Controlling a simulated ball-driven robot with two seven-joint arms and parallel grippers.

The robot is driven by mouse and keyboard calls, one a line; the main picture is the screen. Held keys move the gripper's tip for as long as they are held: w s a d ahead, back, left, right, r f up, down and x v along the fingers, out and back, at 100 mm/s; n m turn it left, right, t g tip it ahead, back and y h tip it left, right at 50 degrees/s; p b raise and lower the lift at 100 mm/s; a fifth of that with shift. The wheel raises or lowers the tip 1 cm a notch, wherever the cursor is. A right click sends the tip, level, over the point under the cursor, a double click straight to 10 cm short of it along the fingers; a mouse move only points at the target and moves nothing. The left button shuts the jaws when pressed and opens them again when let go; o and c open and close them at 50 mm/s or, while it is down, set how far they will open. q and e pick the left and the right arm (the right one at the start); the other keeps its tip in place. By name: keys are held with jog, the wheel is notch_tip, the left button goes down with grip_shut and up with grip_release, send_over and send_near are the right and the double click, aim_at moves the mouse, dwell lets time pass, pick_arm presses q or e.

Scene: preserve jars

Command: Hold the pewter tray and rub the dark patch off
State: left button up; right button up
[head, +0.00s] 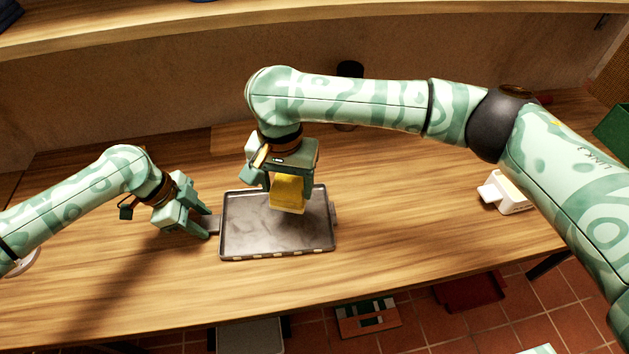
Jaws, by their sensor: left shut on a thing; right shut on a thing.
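The pewter tray (250,240) lies flat on the wooden table, dark grey with a raised rim and a tab on each short side. My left gripper (211,226) is shut on the tab at the tray's left side. My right gripper (287,186) is above the tray's back middle, shut on a yellow sponge or cloth block (287,194). The block's lower edge is at or just above the tray floor; I cannot tell whether it touches. The tray floor shows uneven darker shading, and no distinct dark patch can be made out. Part of the floor is hidden behind the block.
A white container (513,196) stands on the table at the right, beneath my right arm. A dark cylindrical object (349,70) stands at the back, partly hidden by that arm. The table (420,240) is clear right of the tray. A shelf (300,25) runs above the back.

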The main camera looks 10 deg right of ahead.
aim_at(289, 205)
jog(key=shift+f, duration=2.5)
jog(key=shift+f, duration=0.7)
jog(key=shift+f, duration=0.35)
pick_arm(q)
jog(key=shift+r, duration=0.1)
pick_arm(e)
jog(key=shift+w+a, duration=0.4)
jog(key=shift+w, duration=0.4)
jog(key=shift+w+a, duration=0.35)
jog(key=shift+w, duration=0.4)
jog(key=shift+w+a, duration=0.1)
jog(key=shift+a, duration=1.7)
